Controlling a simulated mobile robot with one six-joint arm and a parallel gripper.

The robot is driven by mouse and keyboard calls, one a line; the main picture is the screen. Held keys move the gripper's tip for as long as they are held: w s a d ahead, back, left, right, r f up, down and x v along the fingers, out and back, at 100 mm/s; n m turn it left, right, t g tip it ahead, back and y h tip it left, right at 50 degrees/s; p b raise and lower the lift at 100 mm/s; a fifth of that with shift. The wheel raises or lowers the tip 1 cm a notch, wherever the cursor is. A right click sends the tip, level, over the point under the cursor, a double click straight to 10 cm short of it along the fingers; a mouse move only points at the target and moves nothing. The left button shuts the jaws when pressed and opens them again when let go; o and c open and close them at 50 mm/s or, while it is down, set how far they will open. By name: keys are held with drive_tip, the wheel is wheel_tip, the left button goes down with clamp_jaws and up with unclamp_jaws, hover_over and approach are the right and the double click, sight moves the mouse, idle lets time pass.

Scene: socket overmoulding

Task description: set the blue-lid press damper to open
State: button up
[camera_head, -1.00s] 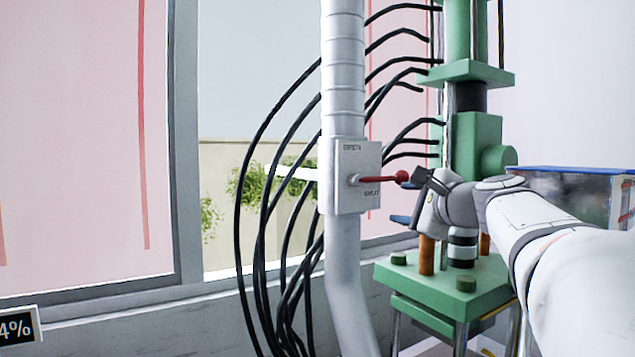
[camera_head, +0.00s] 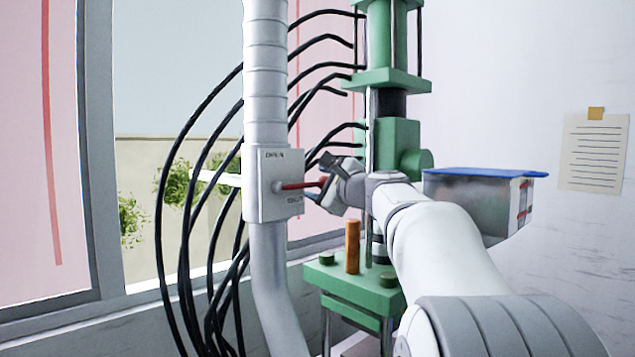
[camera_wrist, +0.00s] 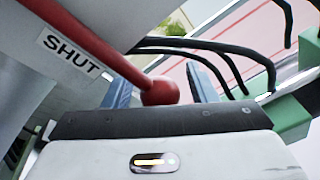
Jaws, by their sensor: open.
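The damper is a grey box (camera_head: 280,185) on a vertical white duct (camera_head: 265,70). Its upper label appears to read OPEN and its lower one SHUT. The red lever (camera_head: 300,185) points right, roughly level, between the labels. In the wrist view the red lever (camera_wrist: 100,45) ends in a ball knob (camera_wrist: 160,91), with the SHUT label (camera_wrist: 70,55) beside it. My gripper (camera_head: 325,180) is open at the lever's end. In the wrist view its two bluish fingers stand on either side of the knob; contact cannot be told.
A green press (camera_head: 395,140) stands right of the duct, close behind my arm. A container with a blue lid (camera_head: 490,172) is further right. Several black hoses (camera_head: 190,150) hang behind and left of the duct. An orange post (camera_head: 352,245) stands on the press base.

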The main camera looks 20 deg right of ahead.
clamp_jaws()
idle(0.5)
wheel_tip(320, 180, up, 7)
drive_tip(key=s+a+n+t+y+b, duration=0.1)
drive_tip(key=a+n+b, duration=0.1)
drive_tip(key=n+b, duration=0.4)
drive_tip(key=shift+a+r+n, duration=0.15)
drive_tip(key=shift+r+n, duration=0.05)
drive_tip(key=shift+n, duration=0.7)
unclamp_jaws()
